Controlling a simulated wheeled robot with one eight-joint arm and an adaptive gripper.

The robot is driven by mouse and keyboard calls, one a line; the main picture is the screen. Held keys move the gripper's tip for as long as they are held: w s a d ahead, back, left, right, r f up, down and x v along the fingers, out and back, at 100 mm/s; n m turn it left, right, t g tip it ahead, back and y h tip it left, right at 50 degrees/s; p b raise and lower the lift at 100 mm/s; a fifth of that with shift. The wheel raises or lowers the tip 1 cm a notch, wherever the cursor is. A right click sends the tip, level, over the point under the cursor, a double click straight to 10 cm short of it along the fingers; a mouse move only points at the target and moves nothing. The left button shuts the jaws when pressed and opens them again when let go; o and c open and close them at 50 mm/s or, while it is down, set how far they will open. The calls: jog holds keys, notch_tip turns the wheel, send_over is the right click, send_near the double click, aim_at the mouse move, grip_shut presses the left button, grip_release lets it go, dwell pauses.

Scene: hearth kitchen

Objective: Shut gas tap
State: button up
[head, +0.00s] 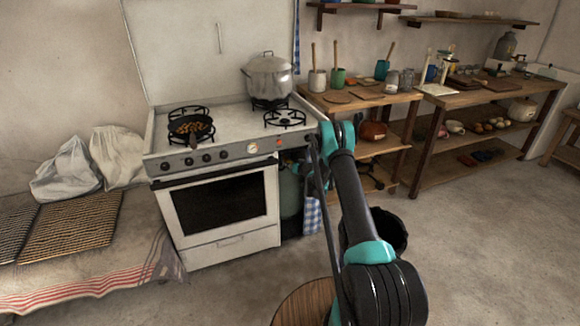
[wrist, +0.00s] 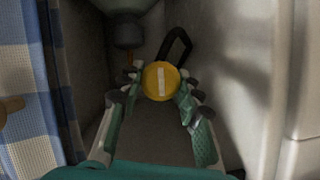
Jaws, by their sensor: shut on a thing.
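The gas tap (wrist: 161,81) shows in the wrist view as a round yellow knob with a pale bar across its face; the bar stands nearly upright in the picture. My gripper (wrist: 157,96) is shut on the knob, with one teal-and-grey finger on each side of it. In the head view my arm reaches to the right side of the stove (head: 222,212); the tap and my fingertips are hidden there.
A grey-green gas cylinder (head: 290,190) stands beside the stove. A blue checked cloth (head: 311,215) hangs close by and fills the left of the wrist view (wrist: 30,85). Pale walls stand close at right. A pot (head: 268,78) and a pan (head: 190,128) sit on the stove.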

jog(key=o, duration=1.2)
jog(key=v, duration=1.2)
jog(key=shift+s, duration=0.1)
